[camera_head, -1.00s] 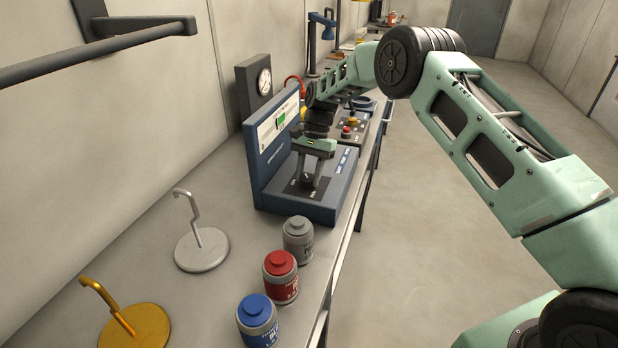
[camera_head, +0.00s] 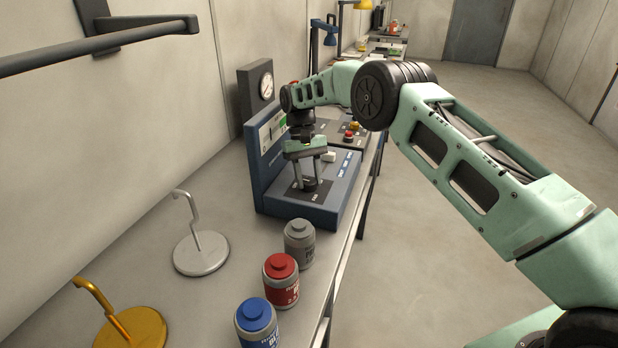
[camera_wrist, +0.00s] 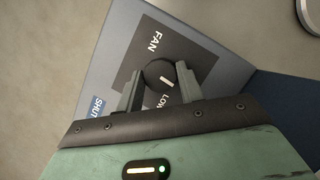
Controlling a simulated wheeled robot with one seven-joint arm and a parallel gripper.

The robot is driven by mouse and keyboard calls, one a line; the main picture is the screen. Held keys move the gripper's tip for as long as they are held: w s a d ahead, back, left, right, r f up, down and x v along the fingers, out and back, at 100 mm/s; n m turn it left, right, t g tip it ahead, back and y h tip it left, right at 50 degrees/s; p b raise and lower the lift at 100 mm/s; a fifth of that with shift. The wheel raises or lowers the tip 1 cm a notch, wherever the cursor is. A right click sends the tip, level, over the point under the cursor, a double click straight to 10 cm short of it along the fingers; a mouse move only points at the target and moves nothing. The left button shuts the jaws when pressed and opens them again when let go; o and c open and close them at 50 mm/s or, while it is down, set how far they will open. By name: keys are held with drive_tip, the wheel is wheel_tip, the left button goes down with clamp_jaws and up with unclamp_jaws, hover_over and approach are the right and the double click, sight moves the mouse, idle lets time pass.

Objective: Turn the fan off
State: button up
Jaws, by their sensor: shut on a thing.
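The fan knob (camera_wrist: 158,74) is round and black with a white line mark. It sits on a dark plate (camera_wrist: 140,62) with the words FAN and LOW beside it in the wrist view. My gripper (camera_head: 308,180) points down at the blue control console (camera_head: 285,208), and its two fingers are shut on the knob, one on either side. In the head view the knob shows only as a small dark shape between the fingertips.
Behind the console are a second panel with a red button (camera_head: 349,134) and a gauge box (camera_head: 258,90). Grey (camera_head: 299,243), red (camera_head: 281,280) and blue (camera_head: 257,322) canisters stand in front. Silver (camera_head: 201,252) and gold (camera_head: 132,328) hook stands are at left.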

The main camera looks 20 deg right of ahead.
drive_tip(key=shift+n, duration=0.6)
drive_tip(key=o, duration=1)
drive_tip(key=v, duration=0.6)
drive_tip(key=shift+a, duration=0.1)
drive_tip(key=shift+w+a+r+p, duration=0.1)
drive_tip(key=shift+w+r+p, duration=0.15)
drive_tip(key=shift+r+p, duration=0.7)
drive_tip(key=shift+f+p, duration=0.25)
drive_tip(key=shift+p, duration=0.05)
